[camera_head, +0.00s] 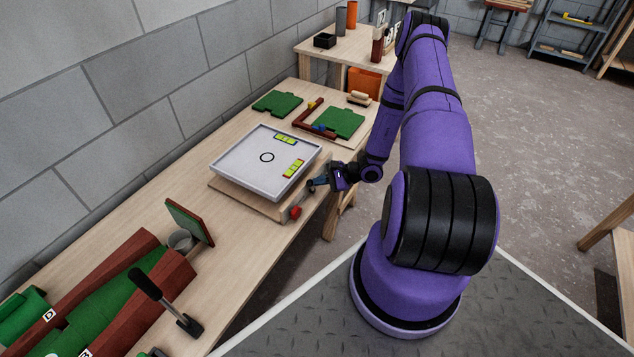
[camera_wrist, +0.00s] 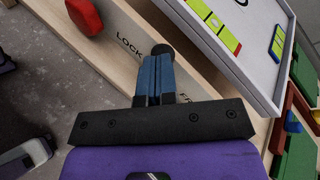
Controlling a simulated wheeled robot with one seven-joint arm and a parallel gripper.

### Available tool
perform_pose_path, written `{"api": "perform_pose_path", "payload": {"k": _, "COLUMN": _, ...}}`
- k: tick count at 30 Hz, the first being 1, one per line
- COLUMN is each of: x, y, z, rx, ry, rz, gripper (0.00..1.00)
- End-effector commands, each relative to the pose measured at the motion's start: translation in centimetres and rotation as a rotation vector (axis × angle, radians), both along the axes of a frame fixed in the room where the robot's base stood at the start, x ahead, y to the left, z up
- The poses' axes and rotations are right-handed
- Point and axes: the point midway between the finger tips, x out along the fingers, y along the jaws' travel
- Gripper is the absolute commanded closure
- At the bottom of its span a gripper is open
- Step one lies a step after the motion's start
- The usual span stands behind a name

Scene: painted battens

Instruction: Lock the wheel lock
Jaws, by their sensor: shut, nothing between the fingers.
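The wheel lock is on the front edge of a wooden base (camera_head: 262,201) under a white tray. Its red knob (camera_head: 295,211) sits at the near end of that edge, and it also shows at the top left of the wrist view (camera_wrist: 85,17). The printed word LOCK (camera_wrist: 130,46) is beside the red knob. My gripper (camera_head: 314,183) is at the front edge, apart from the red knob. In the wrist view its blue fingers (camera_wrist: 158,68) are shut and empty, with a dark round part (camera_wrist: 162,50) right at their tips. Whether they touch it I cannot tell. A second label is mostly hidden behind the gripper.
The white tray (camera_head: 231,168) carries two level vials (camera_head: 293,168). Green plates (camera_head: 340,122) and a brown bracket lie beyond it. A black-handled lever (camera_head: 160,295) and red-brown battens (camera_head: 125,265) are at the near left. Bare bench top (camera_head: 240,238) lies between.

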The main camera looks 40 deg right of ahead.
Motion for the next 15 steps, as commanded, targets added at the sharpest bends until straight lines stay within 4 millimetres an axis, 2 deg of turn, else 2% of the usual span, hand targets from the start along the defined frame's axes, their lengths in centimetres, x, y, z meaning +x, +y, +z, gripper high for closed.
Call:
{"api": "perform_pose_path", "payload": {"k": 2, "x": -0.18, "y": 0.32, "z": -0.03, "rx": -0.048, "ry": -0.017, "rz": 0.000, "gripper": 1.00}}
{"api": "perform_pose_path", "payload": {"k": 15, "x": -0.14, "y": 0.31, "z": 0.32, "rx": -0.041, "ry": -0.016, "rz": 0.000, "gripper": 1.00}}
